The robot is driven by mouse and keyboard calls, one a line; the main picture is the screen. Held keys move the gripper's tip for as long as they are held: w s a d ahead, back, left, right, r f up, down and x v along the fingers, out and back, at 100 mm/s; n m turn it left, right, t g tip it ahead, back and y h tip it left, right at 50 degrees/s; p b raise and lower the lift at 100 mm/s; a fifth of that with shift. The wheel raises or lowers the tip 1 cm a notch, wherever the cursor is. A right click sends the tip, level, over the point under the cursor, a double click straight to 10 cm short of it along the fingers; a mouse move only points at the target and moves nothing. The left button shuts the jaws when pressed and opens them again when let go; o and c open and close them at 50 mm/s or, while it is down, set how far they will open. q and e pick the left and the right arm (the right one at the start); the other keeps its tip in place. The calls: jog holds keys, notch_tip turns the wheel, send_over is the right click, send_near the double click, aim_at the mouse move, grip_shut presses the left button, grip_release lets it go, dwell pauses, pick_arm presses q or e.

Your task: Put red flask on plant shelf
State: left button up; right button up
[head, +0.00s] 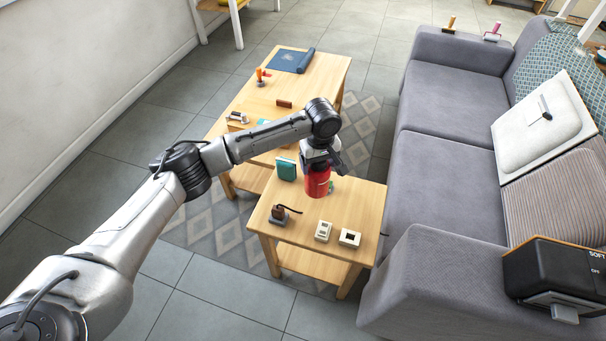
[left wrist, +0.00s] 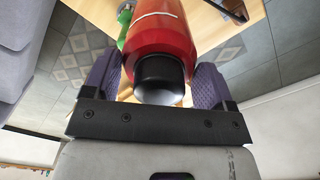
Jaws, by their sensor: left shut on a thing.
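The red flask (head: 317,181) is a red cylinder with a black cap, seen below my left gripper (head: 321,160) in the head view. My left gripper is shut on it near the cap. In the left wrist view the flask (left wrist: 160,40) sits between the two purple-padded fingers of the gripper (left wrist: 158,85), cap toward the camera. The flask is over the small wooden side table (head: 345,208); I cannot tell whether its base touches the top. No plant shelf can be made out for certain. My right gripper is not in view.
The side table also holds a teal box (head: 286,169), a dark corded item (head: 279,214) and two small white items (head: 323,231) (head: 350,238). A longer wooden table (head: 325,72) stands behind. A grey sofa (head: 445,150) is close on the right. Tiled floor is free at left.

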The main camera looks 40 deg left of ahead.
pick_arm(q)
jog(key=a+f+b, duration=0.3)
jog(key=a+f, duration=0.3)
jog(key=f, duration=0.2)
jog(key=shift+a, duration=0.15)
jog(key=shift+s, duration=0.1)
jog(key=o, duration=1)
jog(key=shift+f, duration=0.1)
jog(key=shift+c, duration=0.2)
jog(key=o, duration=0.3)
jog(key=shift+o, duration=0.2)
